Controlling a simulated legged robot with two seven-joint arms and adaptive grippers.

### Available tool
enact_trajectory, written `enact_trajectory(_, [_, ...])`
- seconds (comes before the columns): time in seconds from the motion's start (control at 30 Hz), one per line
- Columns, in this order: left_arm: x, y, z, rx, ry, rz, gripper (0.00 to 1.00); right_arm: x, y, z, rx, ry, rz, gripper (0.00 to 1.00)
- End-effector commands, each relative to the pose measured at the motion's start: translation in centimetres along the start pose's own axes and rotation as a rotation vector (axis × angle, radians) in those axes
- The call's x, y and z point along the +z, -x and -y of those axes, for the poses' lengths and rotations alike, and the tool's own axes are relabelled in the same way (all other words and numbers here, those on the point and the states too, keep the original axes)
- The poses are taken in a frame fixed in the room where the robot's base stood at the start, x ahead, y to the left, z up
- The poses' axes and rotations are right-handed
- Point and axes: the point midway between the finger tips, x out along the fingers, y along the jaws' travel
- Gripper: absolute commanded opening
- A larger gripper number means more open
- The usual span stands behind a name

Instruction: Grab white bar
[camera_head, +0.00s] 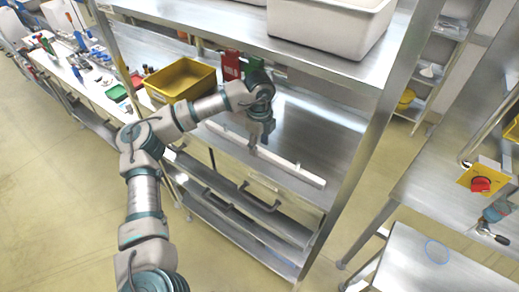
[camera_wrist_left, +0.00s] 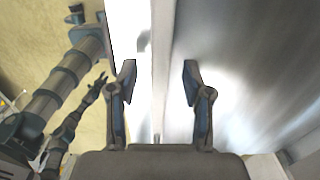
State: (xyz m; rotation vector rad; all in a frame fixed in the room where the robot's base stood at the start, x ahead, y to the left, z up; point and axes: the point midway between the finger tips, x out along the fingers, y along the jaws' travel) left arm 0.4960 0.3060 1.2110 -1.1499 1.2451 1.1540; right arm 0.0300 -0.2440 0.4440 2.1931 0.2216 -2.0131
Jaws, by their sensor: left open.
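The white bar (camera_head: 300,172) is long and thin and lies along the front edge of the steel shelf. My left gripper (camera_head: 260,142) is over the middle of the bar and hides a part of it. In the left wrist view the bar (camera_wrist_left: 160,60) runs lengthwise between the two open fingers (camera_wrist_left: 158,80). The fingers stand apart on either side of it; I cannot tell how far above it they are. A teal and grey part at the right edge, likely my right gripper (camera_head: 489,232), is above the right-hand table; its jaws are unclear.
A yellow bin (camera_head: 182,80) stands on the shelf to the left of my gripper. Red and green pieces (camera_head: 231,66) are behind. A pale container (camera_head: 330,25) is on the upper shelf. A steel table (camera_head: 410,262) is at right.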

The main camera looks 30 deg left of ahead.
Motion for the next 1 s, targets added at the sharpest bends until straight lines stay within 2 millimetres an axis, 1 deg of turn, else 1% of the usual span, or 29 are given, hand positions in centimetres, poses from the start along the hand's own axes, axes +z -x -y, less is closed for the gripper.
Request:
enact_trajectory(0.03, [0.06, -0.55, -0.01, 0.000, 0.001, 0.000, 0.50, -0.09, 0.17, 0.01, 0.000, 0.000, -0.001, 0.40])
enact_trajectory(0.13, [0.04, -1.25, -0.08, -0.002, 0.001, -0.001, 0.50, -0.13, 0.20, 0.01, 0.000, 0.000, -0.002, 0.40])
enact_trajectory(0.33, [0.00, -1.33, -0.20, -0.004, 0.001, -0.001, 0.50, -0.15, 0.16, 0.05, 0.000, -0.001, -0.002, 0.40])
enact_trajectory(0.37, [-0.02, -1.32, -0.18, -0.004, 0.001, -0.001, 0.47, -0.15, 0.16, 0.07, -0.001, -0.001, -0.002, 0.40])
enact_trajectory(0.4, [-0.05, -1.32, -0.16, -0.003, 0.001, -0.001, 0.38, -0.15, 0.16, 0.08, -0.001, -0.001, -0.002, 0.40])
enact_trajectory(0.47, [-0.09, -1.33, -0.11, -0.003, 0.000, -0.001, 0.23, -0.12, 0.16, 0.12, -0.001, -0.001, -0.002, 0.40])
enact_trajectory(0.5, [-0.11, -1.34, -0.08, -0.003, 0.000, 0.000, 0.12, -0.10, 0.16, 0.14, -0.001, -0.001, -0.001, 0.40])
enact_trajectory(0.53, [-0.12, -1.34, -0.07, -0.002, 0.000, 0.000, 0.05, -0.08, 0.17, 0.14, -0.001, -0.001, -0.001, 0.40])
enact_trajectory(0.57, [-0.13, -1.35, -0.06, -0.002, 0.000, 0.000, 0.00, -0.07, 0.17, 0.14, -0.001, -0.001, -0.001, 0.40])
enact_trajectory(0.87, [-0.06, -1.36, -0.09, -0.002, 0.000, -0.001, 0.00, -0.08, 0.15, 0.13, -0.001, -0.001, -0.002, 0.40])
enact_trajectory(1.0, [-0.04, -1.03, -0.08, -0.003, 0.000, -0.001, 0.00, -0.05, 0.04, 0.13, -0.001, -0.001, -0.002, 0.40])
